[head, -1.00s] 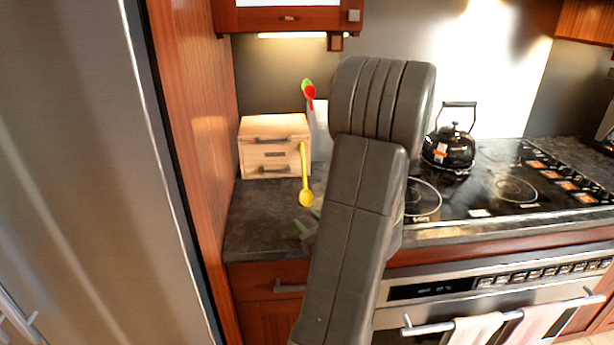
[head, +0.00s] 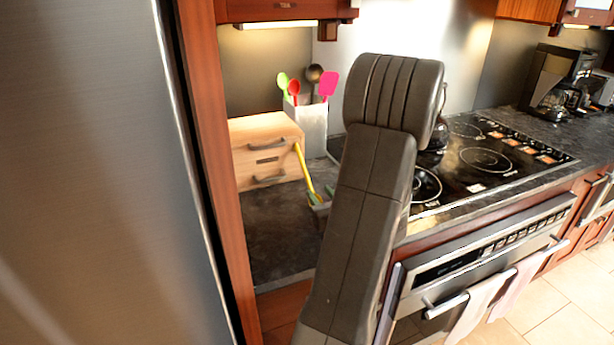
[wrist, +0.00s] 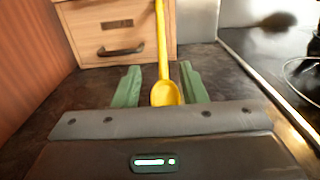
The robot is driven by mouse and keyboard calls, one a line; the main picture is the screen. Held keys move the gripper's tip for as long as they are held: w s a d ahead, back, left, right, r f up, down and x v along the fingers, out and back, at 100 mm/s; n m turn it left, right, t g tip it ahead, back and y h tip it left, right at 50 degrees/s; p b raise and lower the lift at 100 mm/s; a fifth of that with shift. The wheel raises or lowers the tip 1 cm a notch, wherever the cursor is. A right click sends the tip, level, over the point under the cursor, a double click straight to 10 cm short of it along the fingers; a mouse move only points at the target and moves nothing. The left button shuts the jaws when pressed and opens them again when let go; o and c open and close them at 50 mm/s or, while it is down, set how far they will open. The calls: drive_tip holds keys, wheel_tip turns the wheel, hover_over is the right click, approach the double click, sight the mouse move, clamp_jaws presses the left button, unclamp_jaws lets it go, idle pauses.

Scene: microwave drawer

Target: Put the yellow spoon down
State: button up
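The yellow spoon (wrist: 163,60) stands with its bowl between the green fingers of my gripper (wrist: 163,82) in the wrist view. Its handle reaches up and away past the top of that view, crossing in front of the wooden drawer box. In the head view the spoon (head: 305,168) leans up to the left beside the box's right edge. My gripper (head: 323,195) there is low over the dark counter and partly hidden by my arm.
The wooden drawer box (head: 265,150) stands on the counter (head: 275,235), with bare counter in front of it. Behind stands a pale utensil holder (head: 312,128) with several spoons and spatulas. The cooktop (head: 480,160) is to the right, and the steel fridge (head: 90,170) is close on the left.

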sight(307, 174)
drive_tip(key=p+x, duration=0.1)
drive_tip(key=x, duration=0.4)
drive_tip(key=shift+w+a, duration=0.2)
drive_tip(key=shift+w, duration=0.1)
drive_tip(key=shift+r+p+x, duration=0.1)
drive_tip(key=shift+p+x, duration=0.4)
drive_tip(key=shift+x, duration=0.85)
drive_tip(key=shift+r+p+x, duration=0.15)
drive_tip(key=shift+p+x, duration=0.35)
drive_tip(key=shift+x, duration=0.9)
drive_tip(key=shift+d, duration=0.15)
clamp_jaws()
